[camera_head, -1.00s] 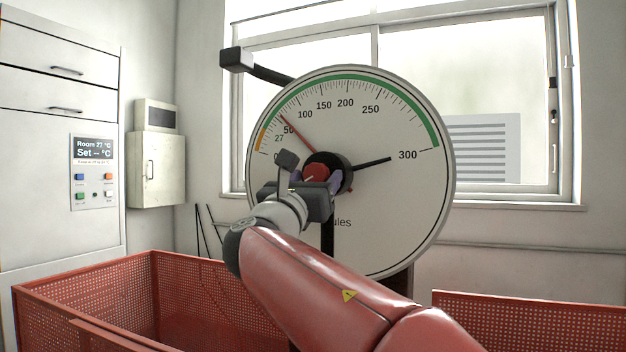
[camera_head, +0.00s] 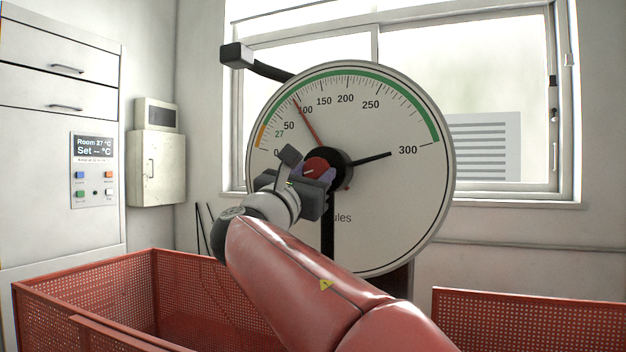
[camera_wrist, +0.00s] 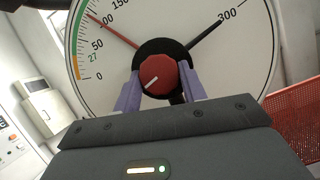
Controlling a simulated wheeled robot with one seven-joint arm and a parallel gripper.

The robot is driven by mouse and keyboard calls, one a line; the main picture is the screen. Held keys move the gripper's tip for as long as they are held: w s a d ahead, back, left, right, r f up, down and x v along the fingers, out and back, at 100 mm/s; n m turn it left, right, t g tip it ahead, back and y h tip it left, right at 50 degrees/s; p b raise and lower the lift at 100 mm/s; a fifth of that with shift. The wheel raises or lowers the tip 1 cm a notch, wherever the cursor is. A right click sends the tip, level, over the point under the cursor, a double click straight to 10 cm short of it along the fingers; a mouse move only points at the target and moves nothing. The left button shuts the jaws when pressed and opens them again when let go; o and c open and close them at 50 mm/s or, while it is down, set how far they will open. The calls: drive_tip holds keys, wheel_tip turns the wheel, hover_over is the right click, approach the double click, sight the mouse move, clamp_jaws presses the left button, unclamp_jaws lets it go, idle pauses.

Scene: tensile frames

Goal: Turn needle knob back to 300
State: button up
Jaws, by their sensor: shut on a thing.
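A large round white dial (camera_head: 390,215) stands in front of the window, with a scale from 0 to 300. The red needle (camera_head: 308,122) points up and left, close to the 100 mark; it also shows in the wrist view (camera_wrist: 115,31). The black needle (camera_head: 373,158) points right at 300. The red knob (camera_head: 316,165) sits on the black hub at the dial's centre; its white line shows in the wrist view (camera_wrist: 152,81). My gripper (camera_wrist: 160,84) is shut on the knob, one purple finger on each side.
Red mesh crates stand at the lower left (camera_head: 90,285) and lower right (camera_head: 530,305). A black arm with a block (camera_head: 236,56) sticks out behind the dial at upper left. A control panel (camera_head: 94,172) reads "Room 27 °C".

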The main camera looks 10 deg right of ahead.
drive_tip(key=m+g+h, duration=0.1)
drive_tip(key=m, duration=0.3)
drive_tip(key=m+g+h, duration=0.1)
drive_tip(key=m+g, duration=0.1)
drive_tip(key=m, duration=0.1)
drive_tip(key=shift+w+a+r+m+g, duration=0.1)
drive_tip(key=shift+w+a+m+g, duration=0.05)
drive_tip(key=shift+m+g, duration=0.2)
drive_tip(key=m, duration=0.2)
drive_tip(key=m+g+p, duration=0.1)
drive_tip(key=m, duration=0.1)
drive_tip(key=m+g+p, duration=0.1)
drive_tip(key=m, duration=0.1)
drive_tip(key=shift+a+r+m+g, duration=0.1)
drive_tip(key=shift+r+m+g, duration=0.15)
drive_tip(key=shift+m, duration=0.1)
drive_tip(key=m+p, duration=0.1)
drive_tip(key=m, duration=0.1)
drive_tip(key=m+g+y+p, duration=0.1)
drive_tip(key=m, duration=0.2)
drive_tip(key=shift+r+y, duration=0.15)
drive_tip(key=shift+y, duration=0.15)
drive_tip(key=m+y, duration=0.1)
drive_tip(key=m, duration=0.3)
drive_tip(key=shift+r+g+y, duration=0.1)
drive_tip(key=shift+g+y, duration=0.3)
drive_tip(key=shift+m, duration=0.3)
drive_tip(key=o, duration=1)
drive_tip(key=shift+c, duration=0.2)
